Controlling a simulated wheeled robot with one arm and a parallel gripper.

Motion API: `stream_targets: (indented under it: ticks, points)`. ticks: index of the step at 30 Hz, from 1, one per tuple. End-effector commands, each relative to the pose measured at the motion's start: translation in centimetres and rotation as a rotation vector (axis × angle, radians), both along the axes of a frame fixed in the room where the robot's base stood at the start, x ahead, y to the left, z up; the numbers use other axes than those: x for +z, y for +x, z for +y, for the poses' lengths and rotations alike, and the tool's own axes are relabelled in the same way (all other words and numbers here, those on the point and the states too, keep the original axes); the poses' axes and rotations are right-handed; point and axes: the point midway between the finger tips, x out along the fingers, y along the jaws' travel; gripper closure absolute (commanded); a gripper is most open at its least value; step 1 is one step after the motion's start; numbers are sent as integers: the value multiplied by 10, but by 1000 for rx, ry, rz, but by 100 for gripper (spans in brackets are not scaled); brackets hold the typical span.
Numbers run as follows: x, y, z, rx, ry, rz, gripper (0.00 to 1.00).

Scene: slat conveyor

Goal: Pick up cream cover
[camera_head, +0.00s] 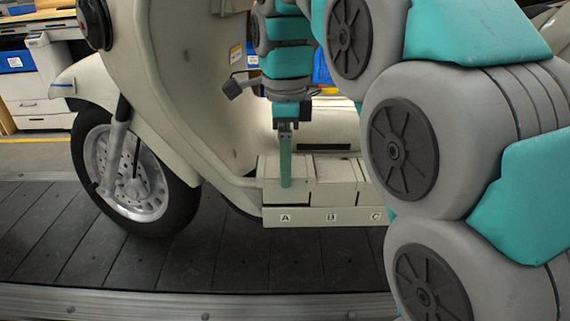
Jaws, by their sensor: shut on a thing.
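The cream cover (301,172) is a small pale block-like lid at compartment A of a labelled cream tray (307,216) on the scooter's floorboard. A dark gap shows under its front edge, above the letter A. My gripper (285,184) points straight down in front of the cover, with a teal finger against its face. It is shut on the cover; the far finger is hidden. Similar cream lids (333,170) sit to the right at B and C. My arm hides the tray's right end.
The cream scooter (177,90) stands on a dark slat conveyor (150,255), its leg shield close left of my gripper. A brake pedal-like lever (235,87) juts out near my wrist. A white cabinet (40,85) stands at the back left. The slats in front are clear.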

Motion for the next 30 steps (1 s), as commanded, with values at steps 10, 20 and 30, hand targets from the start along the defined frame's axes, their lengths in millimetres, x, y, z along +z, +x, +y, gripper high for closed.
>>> stream_targets:
  ticks: [10,20,30]
  points:
    - [36,2,1,0,3,-7,85]
    - [60,-15,-20,-4,2,-5,85]
    - [58,-56,-78,-5,3,-3,85]
